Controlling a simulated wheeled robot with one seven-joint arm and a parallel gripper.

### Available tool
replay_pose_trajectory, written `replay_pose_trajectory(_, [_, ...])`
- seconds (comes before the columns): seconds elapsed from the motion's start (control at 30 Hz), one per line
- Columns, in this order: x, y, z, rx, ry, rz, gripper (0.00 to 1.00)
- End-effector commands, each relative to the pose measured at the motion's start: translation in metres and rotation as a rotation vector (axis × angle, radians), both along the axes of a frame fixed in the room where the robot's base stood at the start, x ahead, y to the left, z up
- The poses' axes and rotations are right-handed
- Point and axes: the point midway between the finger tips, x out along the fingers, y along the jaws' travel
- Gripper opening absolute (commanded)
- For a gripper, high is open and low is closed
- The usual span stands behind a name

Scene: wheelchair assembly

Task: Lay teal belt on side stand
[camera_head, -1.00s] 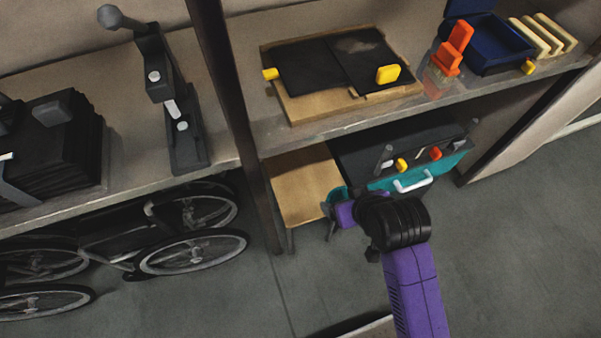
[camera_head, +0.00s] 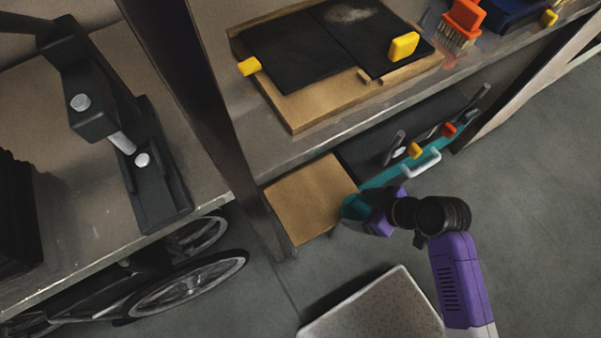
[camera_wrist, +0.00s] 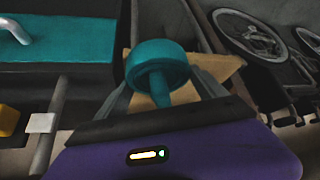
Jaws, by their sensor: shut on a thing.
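The teal belt (camera_wrist: 158,64) is a rolled loop with a tail hanging down between my gripper's fingers (camera_wrist: 160,98) in the wrist view. My gripper is shut on it. In the head view my gripper (camera_head: 372,218) holds the teal belt (camera_head: 352,206) at the front right edge of the side stand. The side stand (camera_head: 305,198) is a small light-wood top under the shelf, and its visible top is bare. It also shows behind the belt in the wrist view (camera_wrist: 215,72). Whether the belt touches the stand I cannot tell.
A teal-fronted drawer with a white handle (camera_head: 422,165) and tools stands right of the stand. The shelf (camera_head: 262,140) with a board and black sheets overhangs behind. A dark post (camera_head: 215,130) rises at the stand's left. Wheelchairs (camera_head: 185,285) lie lower left.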

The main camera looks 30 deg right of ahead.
Motion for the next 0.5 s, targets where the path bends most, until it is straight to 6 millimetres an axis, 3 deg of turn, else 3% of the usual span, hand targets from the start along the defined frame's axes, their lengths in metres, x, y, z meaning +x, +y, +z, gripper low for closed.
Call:
replay_pose_trajectory(0.17, [0.020,0.007,0.002,0.002,-0.004,0.018,0.37])
replay_pose_trajectory(0.5, [0.095,0.038,0.002,0.000,-0.002,0.017,0.37])
